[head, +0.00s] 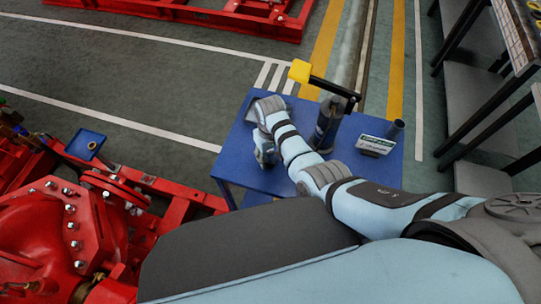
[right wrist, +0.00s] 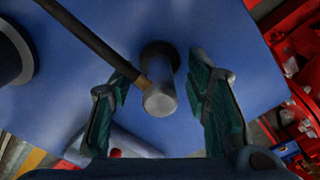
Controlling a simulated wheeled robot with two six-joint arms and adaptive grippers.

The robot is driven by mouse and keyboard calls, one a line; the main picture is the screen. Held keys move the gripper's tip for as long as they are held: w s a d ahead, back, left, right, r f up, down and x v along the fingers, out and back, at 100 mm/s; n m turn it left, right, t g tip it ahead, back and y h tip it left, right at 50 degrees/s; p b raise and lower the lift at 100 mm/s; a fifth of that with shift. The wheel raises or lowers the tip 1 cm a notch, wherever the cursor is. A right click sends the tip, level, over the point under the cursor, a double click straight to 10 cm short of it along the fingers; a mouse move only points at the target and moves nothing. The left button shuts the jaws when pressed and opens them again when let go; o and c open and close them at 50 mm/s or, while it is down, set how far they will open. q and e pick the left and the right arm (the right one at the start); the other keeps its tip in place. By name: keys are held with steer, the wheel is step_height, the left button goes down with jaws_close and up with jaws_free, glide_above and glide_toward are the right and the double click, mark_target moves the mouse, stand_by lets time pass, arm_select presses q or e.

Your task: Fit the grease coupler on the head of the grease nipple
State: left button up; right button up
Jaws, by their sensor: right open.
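The grease coupler (right wrist: 161,98) is a short grey metal cylinder on the end of a dark hose (right wrist: 95,42). In the right wrist view it stands over a dark round holder (right wrist: 160,56) on the blue table. My right gripper (right wrist: 162,74) is open, with one teal-padded finger on each side of the coupler and visible gaps to both. In the head view my right gripper (head: 266,155) is low over the table's left part, and the coupler is hidden there. I cannot make out the grease nipple. My left gripper is not in view.
Red pump machinery (head: 60,235) stands at left. Open floor lies behind.

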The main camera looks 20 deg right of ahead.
steer(key=shift+r, duration=0.1)
steer(key=c, duration=0.4)
jaws_close()
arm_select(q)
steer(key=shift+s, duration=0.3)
